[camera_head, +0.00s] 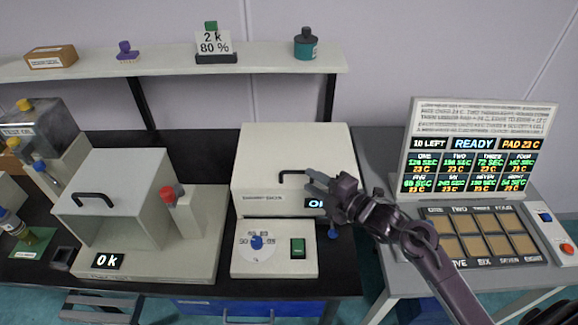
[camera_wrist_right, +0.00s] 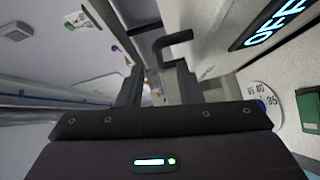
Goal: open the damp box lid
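The damp box (camera_head: 275,150) is a pale box in the middle of the bench with a black handle (camera_head: 287,174) on its front. Its lid looks shut. The display on its front reads OFF in the right wrist view (camera_wrist_right: 272,22). My right gripper (camera_head: 312,183) is at the right end of the handle, with its arm coming in from the lower right. In the right wrist view its two fingers (camera_wrist_right: 158,78) are apart, and the handle (camera_wrist_right: 174,40) shows just beyond the tips. I cannot tell whether they touch it. My left gripper is out of view.
A dial panel with a green switch (camera_head: 298,247) stands in front of the box. A second handled box (camera_head: 125,190) with a red knob is to the left. A shelf (camera_head: 150,66) runs behind. A console (camera_head: 480,140) with a screen and pads is at right.

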